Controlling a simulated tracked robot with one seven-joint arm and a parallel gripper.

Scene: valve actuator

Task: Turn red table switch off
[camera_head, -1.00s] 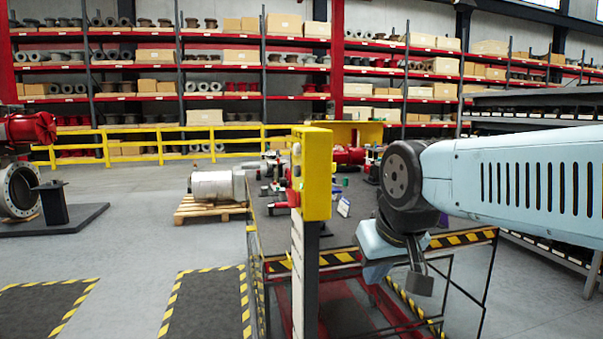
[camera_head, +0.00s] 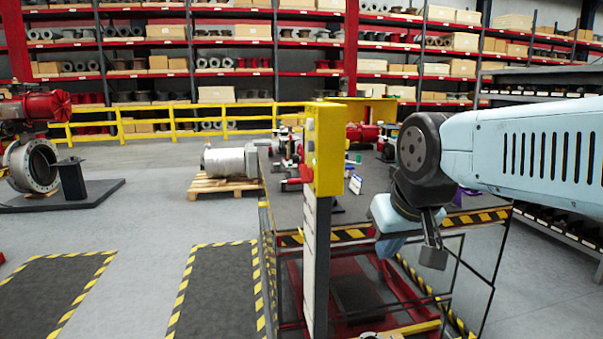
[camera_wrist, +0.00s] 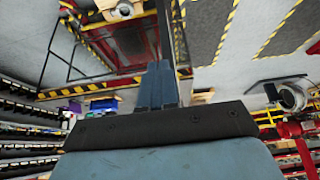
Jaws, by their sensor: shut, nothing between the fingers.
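A yellow control box (camera_head: 329,150) stands on a post (camera_head: 316,250) at the table's near side in the head view. Small buttons line its left face, with a red part (camera_head: 306,173) low on that face. The face is seen nearly edge-on, so the switch's position cannot be told. My gripper (camera_head: 433,256) hangs to the right of the box and lower than it, apart from it, shut and empty. In the wrist view the shut fingers (camera_wrist: 158,84) point toward the table frame, with a dark post just beyond their tips.
The dark work table (camera_head: 350,207) with striped edges and a red lower frame stands behind the post. A metal cylinder on a pallet (camera_head: 222,187) is to the left. Striped floor mats (camera_head: 215,285) lie front left, with open grey floor around them.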

